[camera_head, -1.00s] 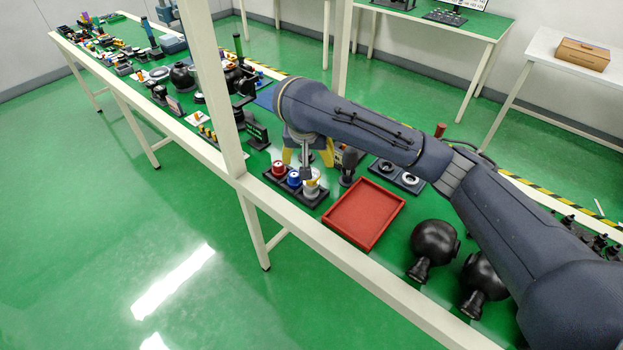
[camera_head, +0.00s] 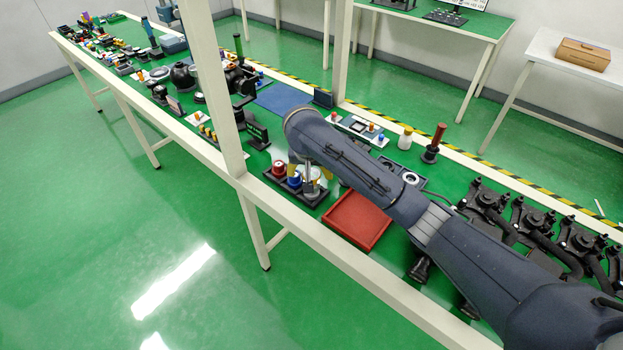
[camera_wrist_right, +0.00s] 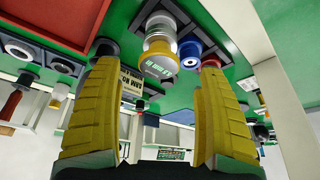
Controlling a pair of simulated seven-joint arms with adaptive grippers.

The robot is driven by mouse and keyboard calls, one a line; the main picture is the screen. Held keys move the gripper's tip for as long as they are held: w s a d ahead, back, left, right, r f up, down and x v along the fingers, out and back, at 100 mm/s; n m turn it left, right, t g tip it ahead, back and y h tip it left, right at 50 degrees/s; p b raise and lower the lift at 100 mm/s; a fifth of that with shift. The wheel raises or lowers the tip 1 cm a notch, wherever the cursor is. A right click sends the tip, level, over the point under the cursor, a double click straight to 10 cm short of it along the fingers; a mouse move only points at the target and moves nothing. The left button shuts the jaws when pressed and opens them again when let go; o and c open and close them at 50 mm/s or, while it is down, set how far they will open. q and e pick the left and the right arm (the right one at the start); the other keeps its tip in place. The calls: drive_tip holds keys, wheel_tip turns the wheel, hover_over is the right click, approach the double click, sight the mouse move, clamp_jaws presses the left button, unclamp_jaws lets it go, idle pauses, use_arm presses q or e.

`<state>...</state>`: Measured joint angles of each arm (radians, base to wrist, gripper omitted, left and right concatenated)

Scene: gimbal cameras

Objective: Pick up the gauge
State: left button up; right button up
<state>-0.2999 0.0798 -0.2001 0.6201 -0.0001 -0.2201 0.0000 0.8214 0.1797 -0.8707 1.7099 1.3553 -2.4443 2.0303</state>
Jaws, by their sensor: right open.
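In the head view, my right gripper (camera_head: 309,172) is largely hidden under my arm. My left gripper is not in view.
An empty red tray (camera_head: 357,221) lies right of the black tray, partly under my arm. A dark holder with round rings (camera_head: 412,180) stands behind it. A small black display (camera_head: 257,133) stands left. Black machine parts (camera_head: 540,225) crowd the right. A white post (camera_head: 212,85) rises in front.

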sight(312, 175)
drive_tip(key=shift+x, duration=2.65)
drive_tip(key=shift+s, duration=0.15)
drive_tip(key=c, duration=1.6)
clamp_jaws()
drive_tip(key=shift+r, duration=0.1)
